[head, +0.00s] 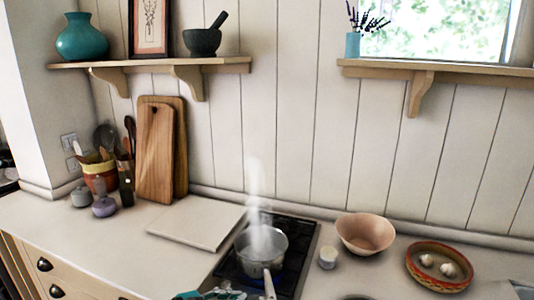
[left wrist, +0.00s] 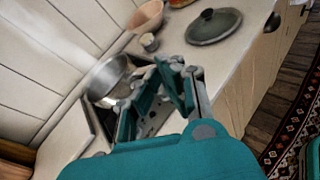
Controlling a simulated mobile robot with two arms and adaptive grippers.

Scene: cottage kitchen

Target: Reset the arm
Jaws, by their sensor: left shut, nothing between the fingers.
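My left gripper (head: 208,295) shows only as a teal sliver at the bottom edge of the head view, just left of the pot's handle. In the left wrist view its teal and grey fingers (left wrist: 155,95) reach over the counter and hob. The gripper is shut and holds nothing. A steaming metal pot (head: 262,248) stands on the black hob (head: 228,268), its handle pointing toward me. The pot also shows in the left wrist view (left wrist: 108,80), left of the fingers.
A white board (head: 198,226) lies left of the hob. A small pale cup (head: 328,258), a pinkish bowl (head: 365,232) and a patterned dish (head: 438,266) stand to its right. A dark green lid (left wrist: 213,25) lies on the counter. Cutting boards (head: 156,150) lean on the wall.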

